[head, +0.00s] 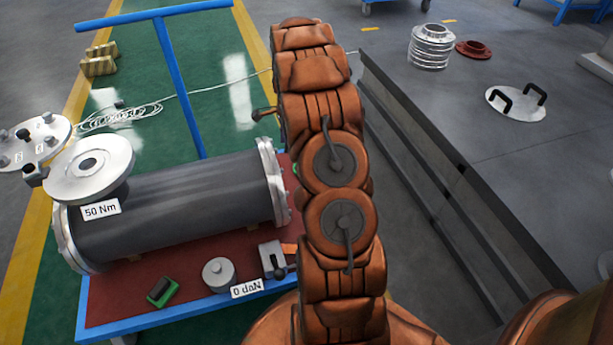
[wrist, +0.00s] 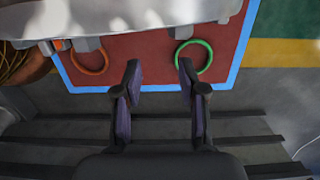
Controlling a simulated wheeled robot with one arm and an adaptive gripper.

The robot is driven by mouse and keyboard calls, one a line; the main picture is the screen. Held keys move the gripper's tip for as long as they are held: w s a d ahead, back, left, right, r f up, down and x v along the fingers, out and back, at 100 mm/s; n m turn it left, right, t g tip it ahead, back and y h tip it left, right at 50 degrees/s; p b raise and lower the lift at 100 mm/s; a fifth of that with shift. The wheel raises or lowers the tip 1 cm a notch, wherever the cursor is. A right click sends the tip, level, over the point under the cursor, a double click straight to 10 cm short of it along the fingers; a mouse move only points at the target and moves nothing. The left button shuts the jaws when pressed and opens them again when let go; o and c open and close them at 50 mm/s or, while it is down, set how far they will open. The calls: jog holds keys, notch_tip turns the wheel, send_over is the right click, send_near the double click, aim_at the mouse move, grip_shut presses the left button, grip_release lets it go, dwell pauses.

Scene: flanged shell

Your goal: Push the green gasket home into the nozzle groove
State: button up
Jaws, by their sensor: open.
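The green gasket (wrist: 210,53) lies flat on the red cart top in the wrist view. My gripper (wrist: 160,72) is open and empty, with its right fingertip just in front of the gasket's left edge; I cannot tell the height gap. In the head view a sliver of green (head: 295,169) shows beside my arm and may be this gasket. The nozzle (head: 110,180) is a pale round flange with a dark centre, at the left end of the dark grey shell (head: 180,205). No gasket shows on it, and its groove is too small to make out. My gripper is hidden in the head view.
An orange ring (wrist: 106,62) lies left of the green one. The blue-edged cart (head: 180,308) also carries a grey cylinder (head: 219,275), a small green-black block (head: 162,291) and a metal bracket (head: 272,260). A bolted cover (head: 42,130) sits beside the nozzle. A grey platform (head: 460,110) stands right.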

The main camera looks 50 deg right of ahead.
jog(key=d+f+m+b, duration=0.1)
jog(key=d+f, duration=0.2)
jog(key=f, duration=0.2)
jog(key=d+f+m+b, duration=0.2)
jog(key=d+f, duration=0.1)
jog(key=f, duration=0.2)
jog(key=d+f+m+b, duration=0.1)
jog(key=d+f+b, duration=0.1)
jog(key=f, duration=0.3)
jog(key=shift+s+d+f+t, duration=0.1)
jog(key=shift+d+f+t, duration=0.05)
jog(key=shift+d+t, duration=0.2)
jog(key=shift+f+b, duration=0.5)
jog(key=shift+f, duration=0.8)
notch_tip(320, 180, down, 4)
jog(key=shift+d+f+b, duration=0.1)
jog(key=shift+b, duration=0.95)
jog(key=shift+f, duration=0.4)
grip_shut()
